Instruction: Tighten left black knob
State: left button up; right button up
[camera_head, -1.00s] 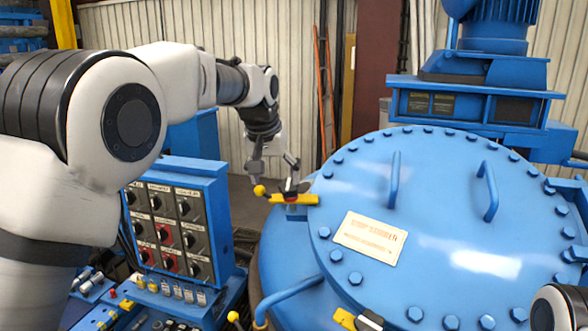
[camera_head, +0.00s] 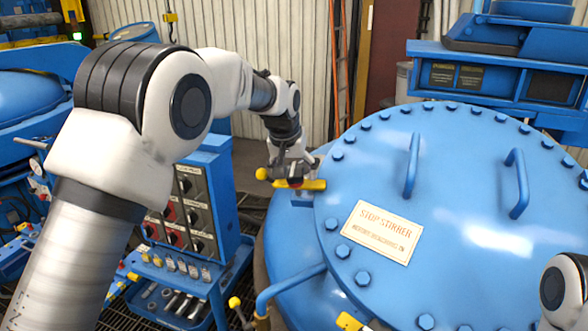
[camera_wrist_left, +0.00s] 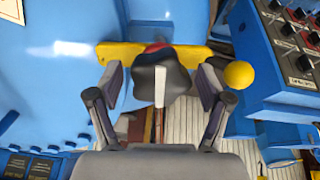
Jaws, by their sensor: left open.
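The left black knob (camera_wrist_left: 162,78) shows in the left wrist view as a dark lobed knob with a pale stripe. It sits in front of a yellow clamp bar (camera_wrist_left: 110,52) at the lid's edge; the bar also shows in the head view (camera_head: 315,185). My left gripper (camera_wrist_left: 160,100) is open, with one finger on each side of the knob and gaps between. In the head view, my left gripper (camera_head: 290,172) is over the bar and largely hides the knob. My right gripper is out of view; only part of my right arm shows at the lower right.
The blue round lid (camera_head: 465,210) has bolts around its rim, two handles and a sign (camera_head: 382,232). A yellow ball (camera_head: 261,174) is beside the clamp bar. A control panel (camera_head: 190,205) stands to the left. Another yellow clamp (camera_head: 348,322) is at the bottom edge.

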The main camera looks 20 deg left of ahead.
pick_arm(q)
jog(key=shift+s+r, duration=0.4)
jog(key=shift+s, duration=0.2)
jog(key=c, duration=1)
jog(key=shift+c, duration=0.8)
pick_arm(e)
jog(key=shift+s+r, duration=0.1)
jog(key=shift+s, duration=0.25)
pick_arm(q)
jog(key=shift+m, duration=0.3)
jog(key=m, duration=0.4)
jog(key=shift+f, duration=0.1)
jog(key=m, duration=0.4)
jog(key=shift+m, duration=0.3)
jog(key=m, duration=0.4)
jog(key=shift+m, duration=0.3)
jog(key=shift+w+m, duration=0.1)
jog(key=shift+m, duration=2)
jog(key=shift+f, duration=0.1)
